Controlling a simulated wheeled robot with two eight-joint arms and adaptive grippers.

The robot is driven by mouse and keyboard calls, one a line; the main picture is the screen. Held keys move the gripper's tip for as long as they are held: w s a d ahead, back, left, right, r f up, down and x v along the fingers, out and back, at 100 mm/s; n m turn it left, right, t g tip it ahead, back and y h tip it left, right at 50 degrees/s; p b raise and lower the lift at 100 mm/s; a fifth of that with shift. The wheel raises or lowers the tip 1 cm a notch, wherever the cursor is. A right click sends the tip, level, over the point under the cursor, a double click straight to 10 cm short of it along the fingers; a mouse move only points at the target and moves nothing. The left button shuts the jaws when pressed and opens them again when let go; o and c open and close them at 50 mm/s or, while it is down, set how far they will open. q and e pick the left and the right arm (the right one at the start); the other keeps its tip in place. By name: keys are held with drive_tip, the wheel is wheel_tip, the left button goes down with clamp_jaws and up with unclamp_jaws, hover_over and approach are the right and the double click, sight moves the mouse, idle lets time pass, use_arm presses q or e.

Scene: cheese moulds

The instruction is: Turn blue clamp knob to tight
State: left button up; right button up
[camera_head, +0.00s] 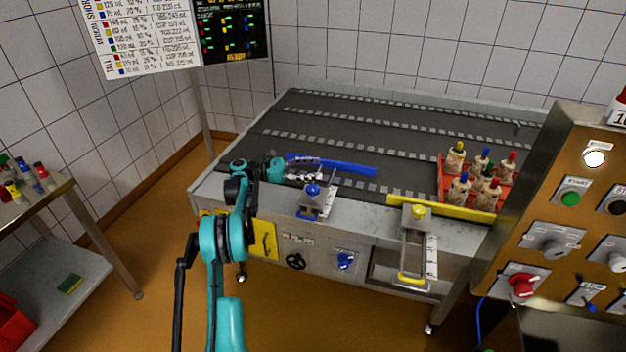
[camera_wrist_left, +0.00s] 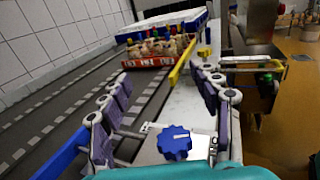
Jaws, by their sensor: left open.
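The blue clamp knob (camera_head: 313,190) sits on a metal clamp bracket at the near edge of the conveyor table. It also shows in the left wrist view (camera_wrist_left: 174,142), lobed and low in the middle. My left gripper (camera_head: 306,168) is open just behind and above the knob in the head view. In the left wrist view its two fingers (camera_wrist_left: 158,100) are spread to either side, and nothing is between the tips. The knob appears apart from both fingers. A blue guide rail (camera_head: 348,168) runs beside the gripper. My right gripper is not in view.
A yellow knob (camera_head: 418,211) and yellow rail (camera_head: 440,206) are to the right. Another blue knob (camera_head: 345,260) is on the front panel. An orange control cabinet (camera_head: 545,215) stands at the right.

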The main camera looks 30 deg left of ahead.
use_arm(q)
drive_tip(key=shift+r, duration=0.4)
